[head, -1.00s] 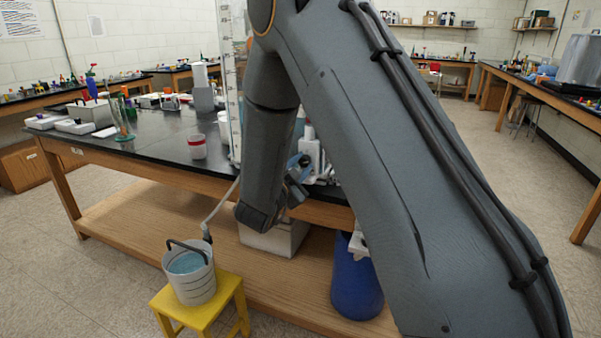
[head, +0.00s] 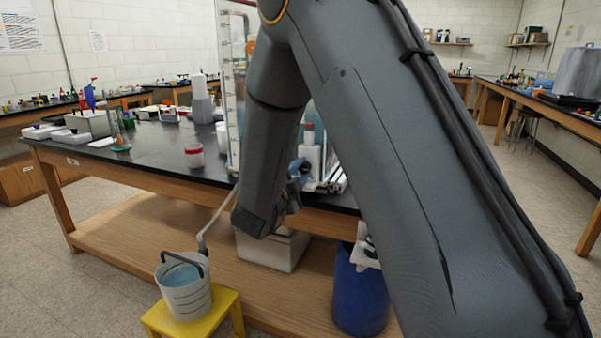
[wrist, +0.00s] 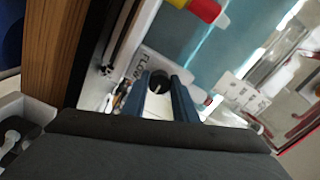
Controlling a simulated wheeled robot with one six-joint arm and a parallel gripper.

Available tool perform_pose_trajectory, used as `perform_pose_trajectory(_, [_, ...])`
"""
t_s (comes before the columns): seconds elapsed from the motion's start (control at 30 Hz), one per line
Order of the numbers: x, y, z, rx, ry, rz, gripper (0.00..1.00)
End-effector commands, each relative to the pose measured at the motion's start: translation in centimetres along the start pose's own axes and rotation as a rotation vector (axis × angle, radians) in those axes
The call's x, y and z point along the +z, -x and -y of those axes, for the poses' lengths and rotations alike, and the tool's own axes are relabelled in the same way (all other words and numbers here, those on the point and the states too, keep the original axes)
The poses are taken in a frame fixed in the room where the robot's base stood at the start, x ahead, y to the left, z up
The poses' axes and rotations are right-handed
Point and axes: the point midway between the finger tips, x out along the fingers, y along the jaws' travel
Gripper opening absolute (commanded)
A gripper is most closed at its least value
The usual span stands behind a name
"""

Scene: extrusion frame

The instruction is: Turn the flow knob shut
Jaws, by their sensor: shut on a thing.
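The flow knob (wrist: 160,80) is a small black round knob in the wrist view, beside a white label plate lettered "FLOW" (wrist: 150,62). My gripper (wrist: 161,88) has its two blue fingers shut on the knob, one on each side. In the head view my arm covers the knob and most of the gripper; a bit of blue finger shows near the bench edge. A tall clear tank (head: 230,90) with a scale stands behind my arm. A hose (head: 217,218) runs from the bench to a bucket of bluish water (head: 188,298).
The bucket stands on a yellow stool (head: 222,312). A blue bin (head: 360,305) and a pale box (head: 272,250) are under the black-topped bench (head: 130,165). A red-and-white jar (head: 194,155) and white bottles stand on the bench. Floor at the left is clear.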

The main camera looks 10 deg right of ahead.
Motion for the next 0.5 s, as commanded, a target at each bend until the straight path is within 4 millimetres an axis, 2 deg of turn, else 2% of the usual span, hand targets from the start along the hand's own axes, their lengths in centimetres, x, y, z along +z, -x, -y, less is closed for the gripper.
perform_pose_trajectory(0.17, [0.06,0.04,0.01,0.0,0.0,0.002,0.04])
perform_pose_trajectory(0.2, [0.06,0.04,0.0,0.0,0.0,0.002,0.29])
perform_pose_trajectory(0.3, [0.04,0.03,0.0,0.0,0.0,0.001,0.45])
perform_pose_trajectory(0.5, [-0.03,-0.03,-0.03,0.0,0.001,0.0,0.45])
